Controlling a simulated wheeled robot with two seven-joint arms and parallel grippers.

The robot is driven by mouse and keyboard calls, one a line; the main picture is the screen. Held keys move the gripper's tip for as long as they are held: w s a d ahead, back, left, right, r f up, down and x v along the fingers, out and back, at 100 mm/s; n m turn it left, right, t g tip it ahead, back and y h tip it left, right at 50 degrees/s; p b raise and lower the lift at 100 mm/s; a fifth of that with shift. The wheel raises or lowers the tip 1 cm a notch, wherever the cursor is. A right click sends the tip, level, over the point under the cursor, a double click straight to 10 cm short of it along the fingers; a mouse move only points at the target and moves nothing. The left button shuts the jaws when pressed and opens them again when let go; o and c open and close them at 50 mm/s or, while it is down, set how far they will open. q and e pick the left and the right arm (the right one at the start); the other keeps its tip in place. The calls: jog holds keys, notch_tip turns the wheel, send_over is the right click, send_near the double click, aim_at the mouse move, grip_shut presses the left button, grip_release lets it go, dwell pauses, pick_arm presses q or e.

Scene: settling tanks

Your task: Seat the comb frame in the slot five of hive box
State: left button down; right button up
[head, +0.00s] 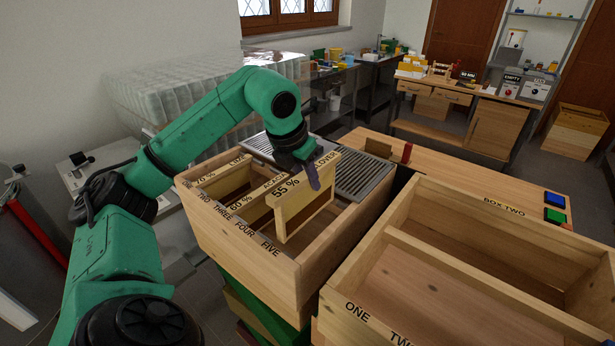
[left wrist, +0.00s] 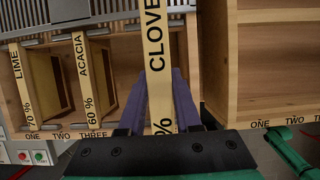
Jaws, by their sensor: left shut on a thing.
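The comb frame (head: 303,212), with a top bar marked CLOVER 55 %, is held by my left gripper (head: 313,176). The purple fingers are shut on its top bar. It hangs upright, raised above the hive box (head: 245,265), over the slot FOUR and FIVE side; I cannot tell which slot it lines up with. In the left wrist view the frame (left wrist: 155,60) stands between the fingers and hides the slots below it. The ACACIA 60 % frame (left wrist: 87,85) sits at slot THREE and the LIME 70 % frame (left wrist: 22,85) at slot ONE.
An empty wooden box marked BOX TWO (head: 500,206) stands close on the right. A grey slatted grid (head: 364,176) lies across the hive box's back. A bench (head: 465,184) extends behind with a red item (head: 407,153) and blue (head: 555,199) and green (head: 554,215) blocks.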

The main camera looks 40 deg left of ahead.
aim_at(287, 187)
pick_arm(q)
jog(key=shift+f+b, duration=5.8)
jog(key=shift+f, duration=1)
jog(key=c, duration=0.5)
grip_release()
jog(key=p+v, duration=0.3)
jog(key=v, duration=1.1)
jog(key=shift+s+d+r, duration=0.15)
jog(key=shift+s+r, duration=0.1)
jog(key=shift+r, duration=0.05)
